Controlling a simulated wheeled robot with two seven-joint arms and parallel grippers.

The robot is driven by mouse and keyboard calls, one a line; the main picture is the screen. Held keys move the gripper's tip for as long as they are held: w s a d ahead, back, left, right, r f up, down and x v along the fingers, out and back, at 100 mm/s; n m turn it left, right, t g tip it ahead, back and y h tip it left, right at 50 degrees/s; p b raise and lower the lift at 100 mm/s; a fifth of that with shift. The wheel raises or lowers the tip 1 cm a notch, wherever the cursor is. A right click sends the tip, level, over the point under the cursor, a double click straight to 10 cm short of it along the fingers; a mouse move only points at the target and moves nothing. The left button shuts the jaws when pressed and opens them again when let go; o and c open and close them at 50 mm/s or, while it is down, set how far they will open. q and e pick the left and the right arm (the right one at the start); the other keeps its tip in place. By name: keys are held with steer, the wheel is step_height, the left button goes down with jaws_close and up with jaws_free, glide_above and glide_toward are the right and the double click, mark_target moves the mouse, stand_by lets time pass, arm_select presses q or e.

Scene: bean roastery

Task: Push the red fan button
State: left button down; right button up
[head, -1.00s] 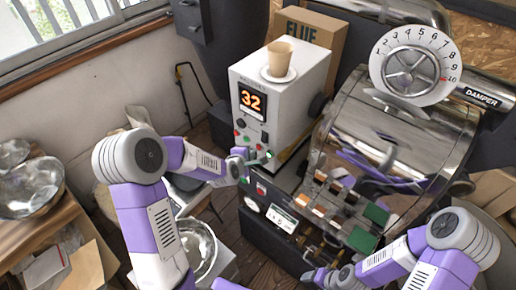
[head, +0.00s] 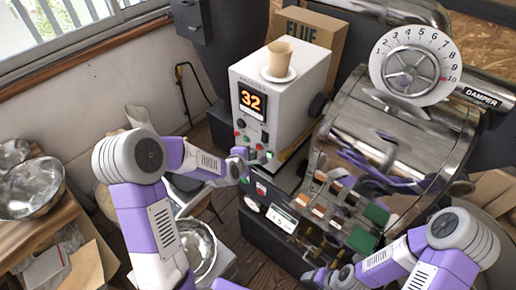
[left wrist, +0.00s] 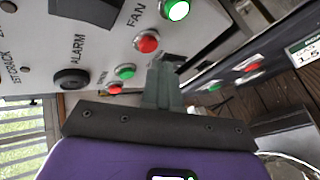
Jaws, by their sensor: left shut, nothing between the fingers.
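The red fan button (left wrist: 147,42) shows in the left wrist view on the white control panel, beside the FAN label and below a lit green button (left wrist: 176,10). My left gripper (left wrist: 168,64) is shut and empty. Its fingertips are close to the red button, just right of and below it in that view; I cannot tell whether they touch. In the head view my left gripper (head: 262,158) is at the lower front of the white control box (head: 300,88) and hides part of its buttons. My right gripper (head: 318,277) is low at the bottom; its fingers are unclear.
Another green button (left wrist: 124,72) and a red one (left wrist: 115,88) sit nearby, with a black alarm knob (left wrist: 72,78). A paper cup (head: 279,56) stands on the box. The metal roaster drum (head: 395,135) is to the right. Metal bowls (head: 30,188) are at the left.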

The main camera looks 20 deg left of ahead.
arm_select(q)
steer(key=shift+w, duration=0.1)
stand_by(0.6)
steer(key=shift+w+d, duration=0.2)
steer(key=shift+w, duration=0.1)
steer(key=shift+w+d+b, duration=0.1)
steer(key=shift+w+b, duration=0.3)
stand_by(0.6)
stand_by(0.3)
steer(key=shift+s+a+b, duration=0.25)
steer(key=shift+s+b, duration=0.3)
steer(key=shift+s, duration=0.25)
steer(key=shift+s, duration=0.1)
steer(key=s+b, duration=0.1)
steer(key=s+a+b, duration=0.1)
steer(key=s, duration=0.2)
steer(key=shift+s+a+b, duration=0.25)
steer(key=shift+a+b, duration=0.05)
steer(key=shift+b, duration=0.1)
